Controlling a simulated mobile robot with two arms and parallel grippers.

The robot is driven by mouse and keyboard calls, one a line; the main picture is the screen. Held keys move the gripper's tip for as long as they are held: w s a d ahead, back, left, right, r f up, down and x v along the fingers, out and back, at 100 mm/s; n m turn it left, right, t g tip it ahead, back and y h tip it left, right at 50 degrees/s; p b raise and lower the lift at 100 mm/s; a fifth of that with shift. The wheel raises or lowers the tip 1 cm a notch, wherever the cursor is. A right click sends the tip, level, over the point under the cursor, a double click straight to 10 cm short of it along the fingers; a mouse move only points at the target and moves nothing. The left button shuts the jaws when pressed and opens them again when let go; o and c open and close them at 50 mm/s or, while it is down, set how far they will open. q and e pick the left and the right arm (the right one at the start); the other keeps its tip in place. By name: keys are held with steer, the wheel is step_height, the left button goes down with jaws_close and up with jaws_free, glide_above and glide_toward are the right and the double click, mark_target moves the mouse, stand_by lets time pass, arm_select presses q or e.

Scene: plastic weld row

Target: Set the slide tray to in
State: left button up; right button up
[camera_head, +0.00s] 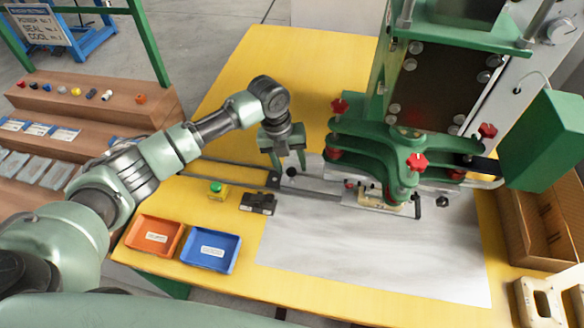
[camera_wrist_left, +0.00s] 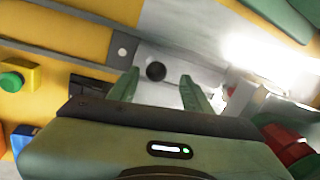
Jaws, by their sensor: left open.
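The slide tray (camera_head: 318,187) is a grey metal bar or rail unit running from the left into the green press (camera_head: 405,150). Its black ball knob (camera_head: 291,172) stands near the left end, and the same knob (camera_wrist_left: 156,71) shows in the left wrist view. My left gripper (camera_head: 287,164) is open and points down over the knob. In the left wrist view its two green fingers (camera_wrist_left: 157,88) straddle the knob's line, apart from it. The press hides the tray's far part. My right gripper is not in view.
A green button on a yellow box (camera_head: 218,190) and a black block (camera_head: 258,203) lie left of the tray. An orange bin (camera_head: 154,236) and a blue bin (camera_head: 209,249) stand at the front left. A grey sheet (camera_head: 370,255) in front is bare.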

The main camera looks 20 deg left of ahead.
arm_select(q)
steer(key=r, duration=0.3)
steer(key=a+r, duration=0.1)
steer(key=r, duration=0.1)
steer(key=shift+s+r+b, duration=0.15)
steer(key=shift+r+b, duration=0.1)
steer(key=shift+b, duration=0.05)
steer(key=shift+f, duration=0.1)
